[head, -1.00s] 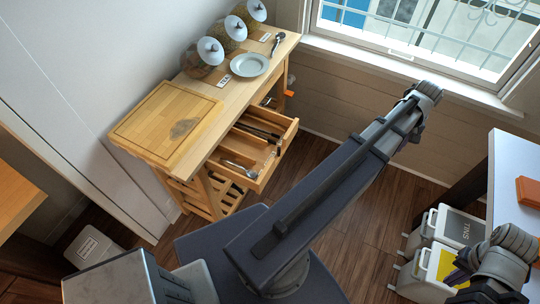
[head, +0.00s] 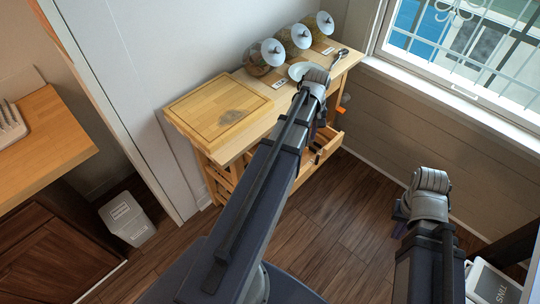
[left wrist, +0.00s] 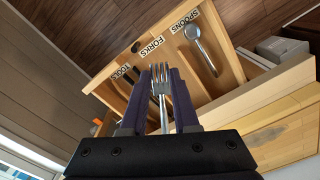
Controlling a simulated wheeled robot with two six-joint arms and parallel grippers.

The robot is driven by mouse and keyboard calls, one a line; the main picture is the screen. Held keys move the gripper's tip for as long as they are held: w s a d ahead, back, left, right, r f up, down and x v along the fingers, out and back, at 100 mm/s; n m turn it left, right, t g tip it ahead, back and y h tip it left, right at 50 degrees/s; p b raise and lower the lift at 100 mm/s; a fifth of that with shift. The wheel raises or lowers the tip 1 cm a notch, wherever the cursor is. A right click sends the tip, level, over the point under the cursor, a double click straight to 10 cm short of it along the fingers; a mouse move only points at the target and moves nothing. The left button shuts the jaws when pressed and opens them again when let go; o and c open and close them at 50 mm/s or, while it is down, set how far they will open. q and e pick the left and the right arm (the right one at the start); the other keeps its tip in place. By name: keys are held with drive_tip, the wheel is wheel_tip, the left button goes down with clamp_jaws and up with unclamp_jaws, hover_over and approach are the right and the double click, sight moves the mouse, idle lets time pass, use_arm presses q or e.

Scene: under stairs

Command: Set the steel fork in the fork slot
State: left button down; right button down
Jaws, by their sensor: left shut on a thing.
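The steel fork (left wrist: 162,90) is upright in the left wrist view, tines toward the drawer. My left gripper (left wrist: 156,82) is shut on it, with a purple finger on each side. Beyond it is the open wooden drawer (left wrist: 108,88), which also shows in the head view (head: 333,143). Its slots are labelled SPOONS, FORKS and TOOLS. The fork slot (left wrist: 151,47) is the middle one, partly hidden behind the fork and fingers. A spoon (left wrist: 200,47) lies in the spoon slot. My right gripper (head: 403,215) is apart from the cart, over the floor; its fingers are mostly hidden.
The wooden cart (head: 225,108) bears several jars (head: 267,58) with white lids, a plate (head: 297,70) partly behind my left arm, and a utensil (head: 341,54). A grey bin (head: 128,218) stands at left, a TINS bin (head: 490,284) at lower right. Floor between is clear.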

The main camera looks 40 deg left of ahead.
sight(304, 163)
use_arm(q)
drive_tip(key=shift+a+r+n, duration=0.15)
drive_tip(key=shift+a+n, duration=0.15)
drive_tip(key=shift+n, duration=0.1)
drive_tip(key=shift+w+a+r+n+p, duration=0.15)
drive_tip(key=shift+w+n+p, duration=0.15)
drive_tip(key=shift+n, duration=0.3)
drive_tip(key=f+n+b, duration=0.1)
drive_tip(key=f+b, duration=0.4)
drive_tip(key=w+f+n+b, duration=0.1)
drive_tip(key=f+n+b, duration=0.1)
drive_tip(key=f+b, duration=0.4)
drive_tip(key=f+n+b, duration=0.1)
drive_tip(key=f+b, duration=0.5)
drive_tip(key=shift+w+f, duration=0.15)
drive_tip(key=shift+w, duration=0.2)
drive_tip(key=shift+f+b, duration=0.2)
drive_tip(key=shift+b, duration=0.15)
drive_tip(key=c, duration=0.7)
unclamp_jaws()
drive_tip(key=shift+o, duration=0.2)
drive_tip(key=shift+r, duration=0.15)
